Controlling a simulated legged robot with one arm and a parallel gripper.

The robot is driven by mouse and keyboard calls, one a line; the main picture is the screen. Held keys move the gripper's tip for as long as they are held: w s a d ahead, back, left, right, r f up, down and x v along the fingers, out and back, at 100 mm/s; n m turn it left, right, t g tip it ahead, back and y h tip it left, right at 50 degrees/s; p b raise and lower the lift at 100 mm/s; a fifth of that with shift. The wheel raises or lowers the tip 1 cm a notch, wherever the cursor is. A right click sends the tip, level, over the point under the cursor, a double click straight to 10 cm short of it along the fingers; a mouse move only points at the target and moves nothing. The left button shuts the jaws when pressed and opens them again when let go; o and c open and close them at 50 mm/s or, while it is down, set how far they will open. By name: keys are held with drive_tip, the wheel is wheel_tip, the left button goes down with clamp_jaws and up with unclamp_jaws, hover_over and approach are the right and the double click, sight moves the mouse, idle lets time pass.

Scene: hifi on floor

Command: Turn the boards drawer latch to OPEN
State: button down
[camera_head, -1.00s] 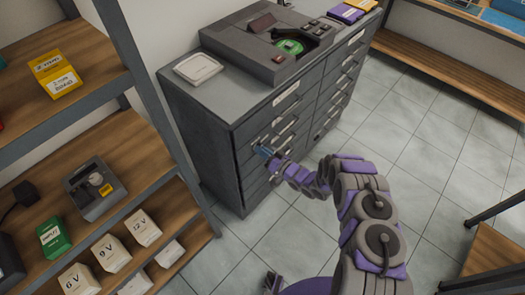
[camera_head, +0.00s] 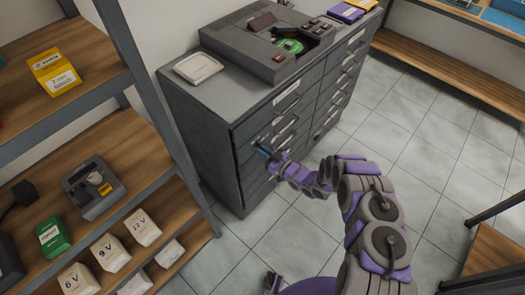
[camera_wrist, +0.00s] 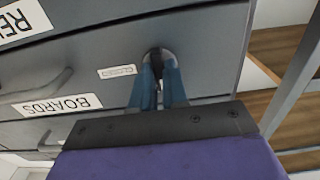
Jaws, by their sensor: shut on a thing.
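The boards drawer shows in the wrist view with its white BOARDS label (camera_wrist: 57,105), seen upside down. The latch (camera_wrist: 157,56) is a dark piece on a round mount at the drawer front. My gripper (camera_wrist: 159,74) has its blue fingers shut on the latch, one on each side. The fingers hide part of it, so its turned position is hard to tell. A small light plate (camera_wrist: 117,71) sits beside the latch; its writing is unreadable. In the head view my gripper (camera_head: 264,152) is against the front of the grey cabinet (camera_head: 195,130), near its left edge.
A tray (camera_head: 198,67) and a grey device (camera_head: 260,45) with a green disc stand on the cabinet top. A wooden shelf with boxes (camera_head: 54,73) stands at left. Another shelf edge (camera_head: 495,240) is at lower right. The tiled floor (camera_head: 420,125) between is clear.

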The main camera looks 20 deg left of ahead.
drive_tip(key=shift+f, duration=0.25)
drive_tip(key=c, duration=1.3)
unclamp_jaws()
drive_tip(key=shift+w, duration=0.1)
drive_tip(key=shift+o, duration=0.8)
drive_tip(key=shift+r, duration=0.1)
drive_tip(key=p+v, duration=0.1)
drive_tip(key=v, duration=1.6)
drive_tip(key=shift+p, duration=0.4)
drive_tip(key=shift+d, duration=0.1)
